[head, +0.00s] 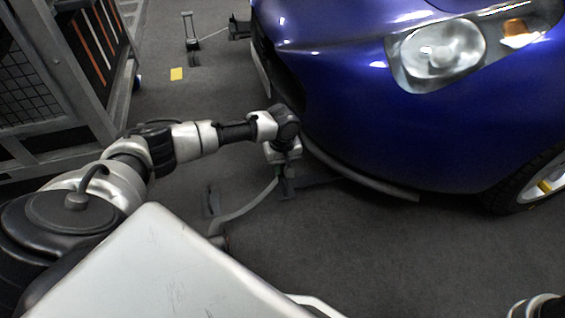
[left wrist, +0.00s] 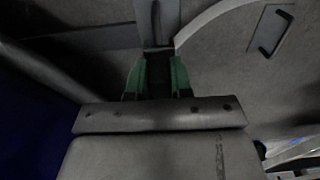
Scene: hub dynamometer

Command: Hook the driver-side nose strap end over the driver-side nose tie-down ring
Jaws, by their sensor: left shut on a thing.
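My left gripper (head: 282,172) is low in front of the blue car's nose, pointing down. In the left wrist view its green-padded fingers (left wrist: 157,78) are closed around a narrow dark piece, the strap end (left wrist: 156,62). The grey strap (head: 250,207) curves from the gripper down and left to a dark fitting near the floor. It also arcs to the upper right in the left wrist view (left wrist: 205,20). I cannot make out the driver-side nose tie-down ring clearly, nor whether the strap end touches it. My right gripper is not in view.
The blue car (head: 340,110) and its low front lip (head: 370,186) are close to my left gripper. A dark upright bracket (head: 213,200) stands on the floor to its left. A metal cage cabinet (head: 60,80) stands at the left.

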